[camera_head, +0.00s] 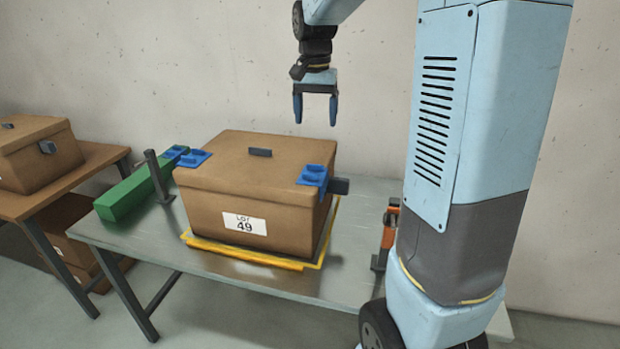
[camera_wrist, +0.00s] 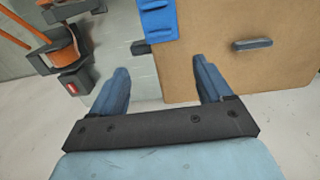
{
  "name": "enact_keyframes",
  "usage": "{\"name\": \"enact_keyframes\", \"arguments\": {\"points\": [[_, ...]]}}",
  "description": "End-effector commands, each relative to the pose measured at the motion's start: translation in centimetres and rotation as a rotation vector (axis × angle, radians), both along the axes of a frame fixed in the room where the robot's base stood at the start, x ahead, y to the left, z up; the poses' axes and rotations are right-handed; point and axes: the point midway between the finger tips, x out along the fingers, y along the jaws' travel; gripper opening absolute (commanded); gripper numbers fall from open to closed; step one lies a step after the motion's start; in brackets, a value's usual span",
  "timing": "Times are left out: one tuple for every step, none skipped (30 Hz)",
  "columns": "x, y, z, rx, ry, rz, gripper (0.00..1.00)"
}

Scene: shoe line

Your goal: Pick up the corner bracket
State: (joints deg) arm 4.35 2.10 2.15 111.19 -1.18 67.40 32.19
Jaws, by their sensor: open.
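A blue corner bracket (camera_head: 313,176) sits on the right edge of the brown box's lid in the head view. It also shows at the top of the wrist view (camera_wrist: 158,20), cut off by the frame edge. My gripper (camera_head: 315,117) is open and empty, in the air above and behind the box, pointing down. In the wrist view its two blue fingers (camera_wrist: 160,88) are spread, with nothing between them.
A green beam (camera_head: 132,195) and dark post (camera_head: 157,173) are left. An orange tool (camera_head: 390,226) stands right, near my arm. Another box (camera_head: 40,160) is far left.

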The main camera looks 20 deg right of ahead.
Motion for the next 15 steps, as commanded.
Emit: {"name": "enact_keyframes", "arguments": {"points": [[-0.1, 0.0, -0.8, 0.0, 0.004, 0.0, 0.79], [-0.1, 0.0, -1.3, 0.0, 0.002, 0.0, 0.79], [-0.2, 0.0, -2.0, 0.0, 0.004, 0.0, 0.79], [-0.1, 0.0, -2.6, -0.001, 0.003, 0.0, 0.79], [-0.1, 0.0, -3.1, 0.0, 0.004, 0.001, 0.79], [-0.2, 0.0, -3.8, 0.0, 0.004, 0.001, 0.79], [-0.2, 0.0, -4.3, 0.0, 0.004, 0.001, 0.79], [-0.2, 0.0, -4.8, 0.0, 0.004, 0.001, 0.79], [-0.2, -0.1, -5.4, 0.0, 0.002, 0.001, 0.79], [-0.2, 0.0, -5.8, -0.001, 0.003, 0.001, 0.79], [-0.2, -0.1, -6.2, 0.0, 0.002, 0.001, 0.79], [-0.2, -0.1, -6.6, -0.001, 0.001, 0.001, 0.79], [-0.2, -0.1, -6.8, 0.0, 0.001, 0.001, 0.79], [-0.2, -0.1, -7.1, 0.0, 0.001, 0.001, 0.79], [-0.2, -0.1, -7.3, 0.0, 0.0, 0.001, 0.79]]}}
